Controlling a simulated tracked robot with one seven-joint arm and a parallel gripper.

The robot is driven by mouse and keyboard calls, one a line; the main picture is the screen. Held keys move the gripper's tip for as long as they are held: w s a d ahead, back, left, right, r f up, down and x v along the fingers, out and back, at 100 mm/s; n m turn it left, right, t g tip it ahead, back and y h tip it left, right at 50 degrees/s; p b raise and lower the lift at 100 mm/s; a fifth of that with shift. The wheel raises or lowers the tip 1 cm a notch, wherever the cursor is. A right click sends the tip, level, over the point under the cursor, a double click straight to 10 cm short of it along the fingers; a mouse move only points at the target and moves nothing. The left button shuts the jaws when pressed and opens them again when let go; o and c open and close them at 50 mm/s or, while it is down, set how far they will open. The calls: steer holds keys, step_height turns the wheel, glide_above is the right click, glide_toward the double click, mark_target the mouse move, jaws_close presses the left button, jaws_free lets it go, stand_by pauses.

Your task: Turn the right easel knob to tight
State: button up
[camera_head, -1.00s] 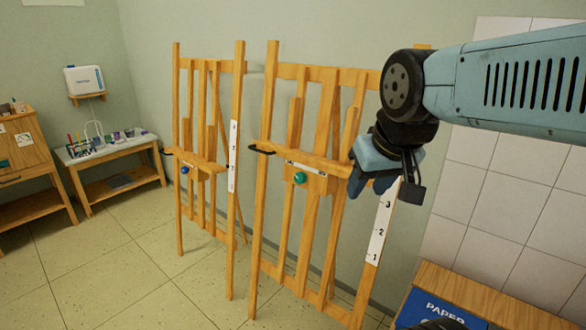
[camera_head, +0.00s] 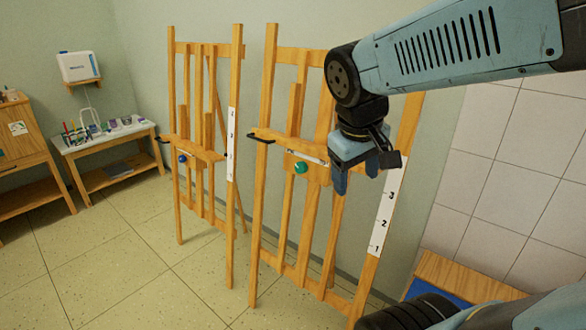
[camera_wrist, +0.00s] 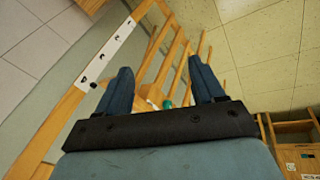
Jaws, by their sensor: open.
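The right easel (camera_head: 264,210) is a wooden frame with a ledge across its middle. Its green knob (camera_head: 301,168) sits just below the ledge. My gripper (camera_head: 342,190) is open and empty, to the right of the green knob and apart from it, in front of the easel's right side. In the wrist view my gripper (camera_wrist: 160,88) has its two blue fingers spread, and the green knob (camera_wrist: 167,104) shows small between them, farther off. The knob's setting cannot be read.
The left easel (camera_head: 234,200) with a blue knob (camera_head: 183,159) stands beside it. A number strip (camera_head: 387,205) runs along the right easel's right post. A low wooden unit (camera_head: 455,275) stands at lower right. A white-topped table (camera_head: 105,135) stands at back left. Floor at lower left is clear.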

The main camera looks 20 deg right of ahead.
steer(key=w+d+f+n+g+h, duration=0.2)
steer(key=w+f+n+g+h, duration=0.15)
steer(key=w+n+h, duration=0.2)
steer(key=n+t+h, duration=0.7)
steer(key=n+t, duration=0.4)
steer(key=n, duration=0.6)
glide_toward(299, 167)
steer(key=x, duration=0.9)
steer(key=shift+w+d+f, duration=0.15)
steer(key=c, duration=1)
